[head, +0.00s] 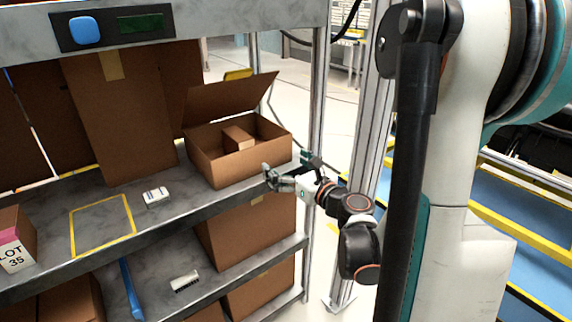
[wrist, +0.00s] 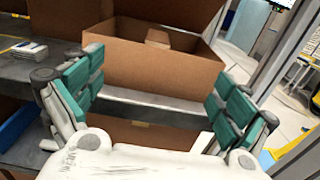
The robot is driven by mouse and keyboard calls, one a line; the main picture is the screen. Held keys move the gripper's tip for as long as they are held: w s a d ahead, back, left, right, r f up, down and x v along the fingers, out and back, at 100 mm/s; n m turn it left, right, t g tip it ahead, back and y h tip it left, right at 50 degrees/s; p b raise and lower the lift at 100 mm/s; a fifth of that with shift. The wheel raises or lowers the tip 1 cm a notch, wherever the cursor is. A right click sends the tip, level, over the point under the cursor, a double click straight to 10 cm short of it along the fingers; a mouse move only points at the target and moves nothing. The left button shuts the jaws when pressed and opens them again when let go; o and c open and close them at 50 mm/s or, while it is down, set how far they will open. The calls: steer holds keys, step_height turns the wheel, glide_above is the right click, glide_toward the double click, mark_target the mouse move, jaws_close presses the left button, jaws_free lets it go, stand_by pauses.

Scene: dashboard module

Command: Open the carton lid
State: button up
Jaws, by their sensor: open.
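The open carton (head: 226,166) stands on the upper shelf, toward its right end. Its lid (head: 232,97) is raised at the back edge and leans up and away from the opening. A small brown box (head: 238,139) lies inside the carton. My gripper (head: 288,170) is in front of the carton's lower right corner, near the shelf edge. In the wrist view the carton's front wall (wrist: 150,75) is straight ahead between the open, empty fingers (wrist: 152,98). The lid (wrist: 170,12) shows at the top there, cut off by the frame.
The shelf's front lip (head: 160,218) runs just below the carton. A small white box (head: 156,196) and a yellow taped square (head: 103,226) lie to its left. A tall carton (head: 118,118) stands behind. A metal post (head: 318,110) rises at the right.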

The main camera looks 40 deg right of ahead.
mark_target(236, 82)
steer(key=c, duration=0.4)
steer(key=r+p, duration=0.2)
steer(key=w+r+p, duration=0.1)
steer(key=r+p, duration=0.1)
steer(key=p, duration=0.1)
steer(key=w+r+p, duration=0.1)
steer(key=r+p, duration=0.1)
steer(key=shift+w+r, duration=0.2)
jaws_close()
steer(key=w+r+p, duration=0.4)
steer(key=r+p, duration=0.4)
steer(key=p, duration=0.2)
steer(key=shift+w+a+r, duration=0.15)
steer(key=shift+w+r, duration=0.25)
steer(key=shift+w, duration=1.75)
steer(key=shift+w+a+r, duration=0.15)
steer(key=shift+w+r, duration=0.2)
steer(key=shift+w, duration=1.75)
steer(key=shift+w+a+r, duration=0.15)
steer(key=shift+w+r, duration=0.25)
steer(key=shift+w, duration=1.75)
